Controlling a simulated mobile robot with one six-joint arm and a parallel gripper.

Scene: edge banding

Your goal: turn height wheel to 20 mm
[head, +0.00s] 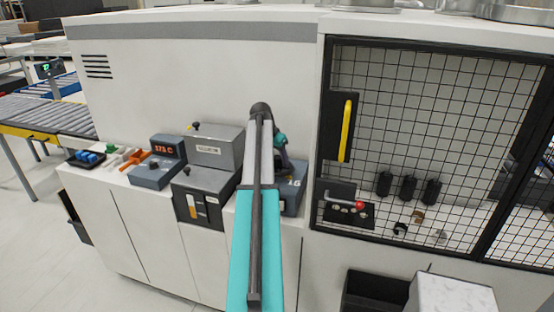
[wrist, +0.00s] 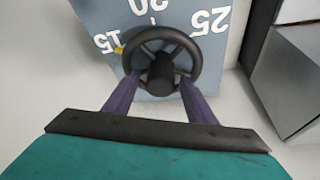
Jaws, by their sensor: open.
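The height wheel (wrist: 160,62) is a black spoked handwheel with a dark hub, in front of a grey-blue dial plate (wrist: 205,50) with white numbers. In the wrist view 15 is at left, 20 at the top and 25 at right. The wheel's yellow pointer (wrist: 119,50) is beside the 15. My gripper (wrist: 159,80) is open, its two purple fingers apart at the lower part of the wheel, one on each side of the hub. Whether they touch it I cannot tell. In the head view the wheel's box (head: 290,200) is mostly hidden by my arm.
A grey box with a lever (head: 207,190) stands left of the wheel's box. Further left is a unit with a red display (head: 168,145). A mesh door with a yellow handle (head: 346,130) is at right. A grey metal block (wrist: 290,75) is close at right in the wrist view.

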